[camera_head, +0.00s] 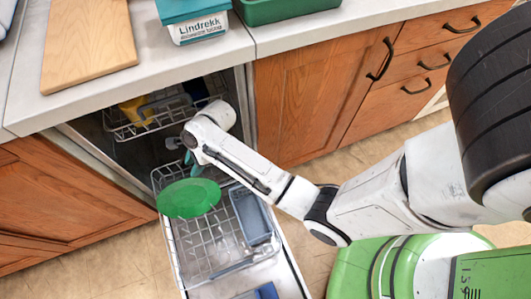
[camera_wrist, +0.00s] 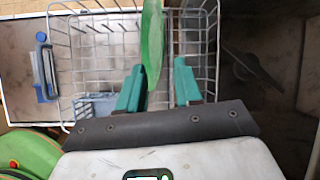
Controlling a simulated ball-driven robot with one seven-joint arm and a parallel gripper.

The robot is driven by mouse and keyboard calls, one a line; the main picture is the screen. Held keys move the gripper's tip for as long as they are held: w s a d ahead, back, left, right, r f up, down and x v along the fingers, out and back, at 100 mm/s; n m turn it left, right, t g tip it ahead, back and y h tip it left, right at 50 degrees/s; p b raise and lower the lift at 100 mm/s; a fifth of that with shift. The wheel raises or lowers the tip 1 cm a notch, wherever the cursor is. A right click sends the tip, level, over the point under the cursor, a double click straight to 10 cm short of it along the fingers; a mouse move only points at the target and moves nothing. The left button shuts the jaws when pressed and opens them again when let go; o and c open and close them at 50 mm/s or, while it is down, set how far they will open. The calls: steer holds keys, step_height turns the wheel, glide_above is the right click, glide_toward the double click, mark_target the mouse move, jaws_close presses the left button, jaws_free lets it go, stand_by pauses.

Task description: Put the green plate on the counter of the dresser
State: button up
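The green plate (camera_head: 188,198) is at the pulled-out lower dishwasher rack in the head view. In the wrist view the plate (camera_wrist: 153,45) shows nearly edge-on, standing upright. My gripper (camera_head: 190,164) is beside the plate's upper edge, partly hidden by my wrist. In the wrist view its teal fingers (camera_wrist: 160,78) stand apart. The plate's near edge reaches between them, close to the left finger, with a gap to the right finger. I cannot tell whether the left finger touches it. I cannot make out which furniture is the dresser.
The lower rack (camera_head: 205,255) holds a grey-blue container (camera_head: 250,215). The upper rack (camera_head: 150,122) sits inside the dishwasher under the counter (camera_head: 215,60). On the counter are a cutting board (camera_head: 88,42), a Lindrekk box (camera_head: 198,27) and a green tray (camera_head: 285,10).

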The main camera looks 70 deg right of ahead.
steer(key=s+d+r+n+g+h, duration=0.1)
steer(key=s+r+n+h, duration=0.1)
steer(key=s+n, duration=1)
steer(key=s+d+r+n+g+h, duration=0.2)
steer(key=s+r+n, duration=0.2)
steer(key=s+n, duration=0.7)
steer(key=shift+s+r+n, duration=0.2)
steer(key=shift+s+n, duration=0.2)
steer(key=shift+n, duration=0.1)
steer(key=shift+s+a+r+n, duration=0.1)
steer(key=shift+s+r+n, duration=0.1)
steer(key=shift+s+n, duration=0.2)
steer(key=shift+w, duration=0.1)
